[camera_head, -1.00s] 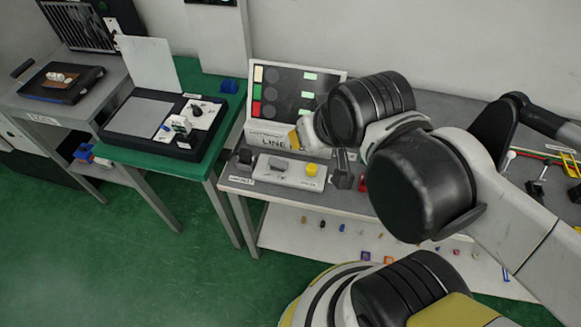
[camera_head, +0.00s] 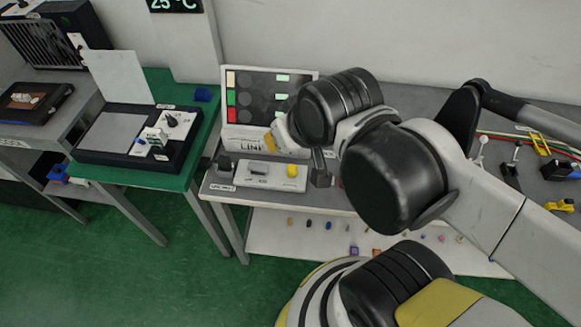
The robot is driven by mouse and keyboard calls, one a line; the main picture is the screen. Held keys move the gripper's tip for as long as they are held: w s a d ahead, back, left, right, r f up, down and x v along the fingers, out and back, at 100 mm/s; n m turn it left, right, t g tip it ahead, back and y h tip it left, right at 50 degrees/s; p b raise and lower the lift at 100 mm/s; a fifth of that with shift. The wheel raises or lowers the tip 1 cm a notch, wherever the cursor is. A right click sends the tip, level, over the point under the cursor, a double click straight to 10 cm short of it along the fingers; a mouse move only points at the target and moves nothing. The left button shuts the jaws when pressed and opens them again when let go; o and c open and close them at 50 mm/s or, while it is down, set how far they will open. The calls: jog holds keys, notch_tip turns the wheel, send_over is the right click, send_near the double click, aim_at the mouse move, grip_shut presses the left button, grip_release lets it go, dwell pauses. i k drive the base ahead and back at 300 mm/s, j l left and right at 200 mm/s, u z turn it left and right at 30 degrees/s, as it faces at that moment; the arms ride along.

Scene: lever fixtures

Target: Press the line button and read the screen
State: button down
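A screen (camera_head: 257,97) stands at the back of the grey bench, on a white base (camera_head: 240,138) marked with large letters that read LIN and a partly covered letter. It shows a column of pale, green and red blocks, dark round shapes and light green boxes; its small text is unreadable. My arm covers its right edge. In front is a white box (camera_head: 262,175) with a grey bar and a yellow round button (camera_head: 292,171). I cannot read the button's label.
A dark lever-like fixture (camera_head: 320,172) stands right of the yellow button, and a small dark block (camera_head: 225,164) left of the white box. A green table (camera_head: 196,130) with a black device is at left. Cables and small fixtures fill the right bench.

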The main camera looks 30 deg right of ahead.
aim_at(292, 169)
jog(key=j+z, duration=0.2)
jog(key=j, duration=0.25)
jog(key=k+j+z, duration=0.1)
jog(key=j+z, duration=0.15)
jog(key=j, duration=0.15)
jog(key=k+j+z, duration=0.2)
jog(key=j, duration=0.2)
jog(key=i, duration=0.1)
